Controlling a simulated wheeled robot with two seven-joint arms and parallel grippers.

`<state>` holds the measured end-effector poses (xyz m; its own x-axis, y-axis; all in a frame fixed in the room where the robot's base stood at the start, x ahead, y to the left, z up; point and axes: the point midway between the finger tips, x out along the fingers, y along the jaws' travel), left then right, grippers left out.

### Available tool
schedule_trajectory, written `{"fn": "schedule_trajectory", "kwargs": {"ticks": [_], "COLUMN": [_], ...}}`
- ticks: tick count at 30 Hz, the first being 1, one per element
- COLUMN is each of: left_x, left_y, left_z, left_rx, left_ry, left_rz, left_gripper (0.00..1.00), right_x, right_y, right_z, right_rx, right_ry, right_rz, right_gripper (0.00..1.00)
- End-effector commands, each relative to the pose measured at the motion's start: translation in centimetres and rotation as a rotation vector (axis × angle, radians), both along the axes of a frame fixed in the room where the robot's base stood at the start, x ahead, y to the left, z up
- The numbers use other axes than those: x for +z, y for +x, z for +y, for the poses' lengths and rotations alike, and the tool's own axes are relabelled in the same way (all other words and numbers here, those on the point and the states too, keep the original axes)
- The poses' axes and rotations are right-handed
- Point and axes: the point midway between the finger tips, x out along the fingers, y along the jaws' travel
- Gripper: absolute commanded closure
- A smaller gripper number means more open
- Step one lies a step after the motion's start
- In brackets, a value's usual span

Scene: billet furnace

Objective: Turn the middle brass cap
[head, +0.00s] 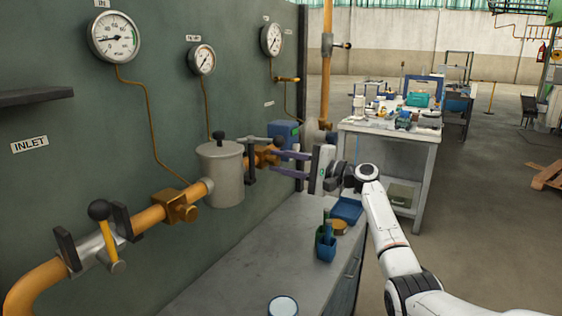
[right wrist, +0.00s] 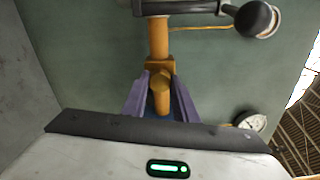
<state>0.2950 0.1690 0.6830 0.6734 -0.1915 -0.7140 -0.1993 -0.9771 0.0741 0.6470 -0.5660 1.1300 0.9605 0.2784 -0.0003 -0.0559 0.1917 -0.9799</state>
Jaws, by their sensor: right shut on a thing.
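The orange pipe (head: 150,218) runs along the green panel with brass fittings on it. A nearer brass fitting (head: 180,206) sits left of the grey canister. A farther brass fitting (head: 266,157) sits right of the canister, and my right gripper (head: 277,164) reaches it from the right. In the right wrist view the purple fingers (right wrist: 161,98) stand on both sides of a round brass cap (right wrist: 160,84) that projects from its fitting, and they are shut on it. The cap is partly hidden by the fingers in the head view. My left gripper is not in view.
A grey canister (head: 221,174) and a lever valve with a black knob (head: 280,143) are close to my right gripper. A yellow lever (head: 106,236) is nearer. The bench (head: 235,262) below holds a blue cup with tools (head: 325,245). Gauges (head: 114,38) hang above.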

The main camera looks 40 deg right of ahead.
Motion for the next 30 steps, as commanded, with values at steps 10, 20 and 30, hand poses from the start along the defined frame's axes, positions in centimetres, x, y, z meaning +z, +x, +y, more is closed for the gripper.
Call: {"fn": "schedule_trajectory", "kwargs": {"ticks": [10, 20, 30], "left_x": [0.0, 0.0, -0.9], "left_y": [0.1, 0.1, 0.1], "left_z": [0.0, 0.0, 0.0], "left_rx": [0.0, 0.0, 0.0], "left_ry": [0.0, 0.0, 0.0], "left_rz": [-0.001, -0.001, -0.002], "left_gripper": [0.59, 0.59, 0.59], "right_x": [0.0, 0.0, -0.4], "right_y": [0.0, 0.0, -3.1], "right_z": [-0.1, 0.0, -0.9], "right_rx": [-0.002, -0.001, -0.002], "right_ry": [0.002, 0.001, -0.003], "right_rz": [0.0, 0.0, 0.003], "right_gripper": [0.96, 0.55, 0.55]}}
